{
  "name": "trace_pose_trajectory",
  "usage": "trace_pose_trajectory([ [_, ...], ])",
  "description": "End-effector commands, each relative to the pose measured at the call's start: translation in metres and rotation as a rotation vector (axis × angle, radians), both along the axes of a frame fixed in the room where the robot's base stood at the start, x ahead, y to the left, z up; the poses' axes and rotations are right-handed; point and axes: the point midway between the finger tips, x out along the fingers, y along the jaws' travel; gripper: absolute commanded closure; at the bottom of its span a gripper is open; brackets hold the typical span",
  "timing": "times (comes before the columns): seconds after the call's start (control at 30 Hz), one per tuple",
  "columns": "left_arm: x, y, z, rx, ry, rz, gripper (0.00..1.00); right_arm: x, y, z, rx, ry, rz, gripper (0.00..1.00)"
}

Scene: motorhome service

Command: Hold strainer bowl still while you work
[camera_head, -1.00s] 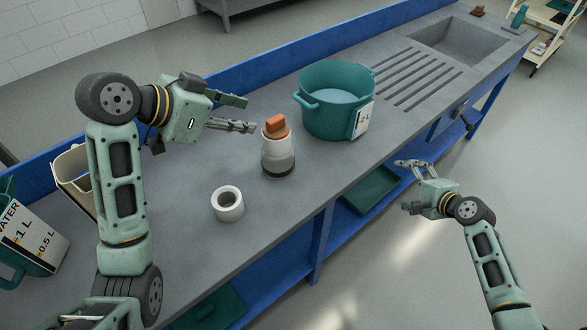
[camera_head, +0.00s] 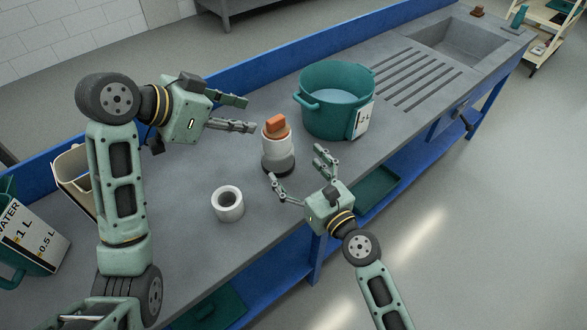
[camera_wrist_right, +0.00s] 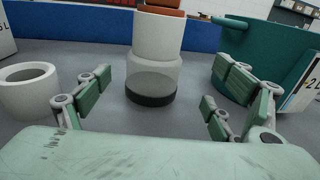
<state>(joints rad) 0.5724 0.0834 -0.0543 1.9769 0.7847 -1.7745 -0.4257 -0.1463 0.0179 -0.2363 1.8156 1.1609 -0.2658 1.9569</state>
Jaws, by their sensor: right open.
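The strainer stands upright on the grey bench (camera_head: 170,215). It has an orange top (camera_head: 275,124), a white body (camera_head: 277,147) and a clear bowl with a dark base (camera_head: 278,165). In the right wrist view the strainer bowl (camera_wrist_right: 153,80) stands ahead, between my open fingers but beyond their tips. My right gripper (camera_head: 294,164) is open and empty in front of the bowl, apart from it. My left gripper (camera_head: 249,114) is open at the left of the orange top, with its fingers pointing right; I see no contact.
A white ring (camera_head: 227,204) lies on the bench left of my right gripper. A teal pot (camera_head: 332,110) stands behind and right of the strainer. A beige bin (camera_head: 73,178) and a teal water jug (camera_head: 30,245) are at the left. A sink (camera_head: 455,45) is far right.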

Motion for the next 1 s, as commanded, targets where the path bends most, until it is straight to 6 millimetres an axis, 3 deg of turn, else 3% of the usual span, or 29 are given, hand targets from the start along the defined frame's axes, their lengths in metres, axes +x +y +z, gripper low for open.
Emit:
trace_pose_trajectory([
  [0.17,0.0,0.0,0.0,0.0,0.0,0.0,0.69,0.005,0.013,0.001,0.029,0.006,-0.011,0.14],
  [0.6,0.0,0.0,0.0,0.0,0.0,0.0,0.69,0.059,0.04,0.0,0.025,0.006,-0.008,0.14],
  [1.0,0.0,0.0,0.0,0.0,0.0,0.0,0.69,0.066,0.044,0.0,0.024,0.006,-0.009,0.14],
])
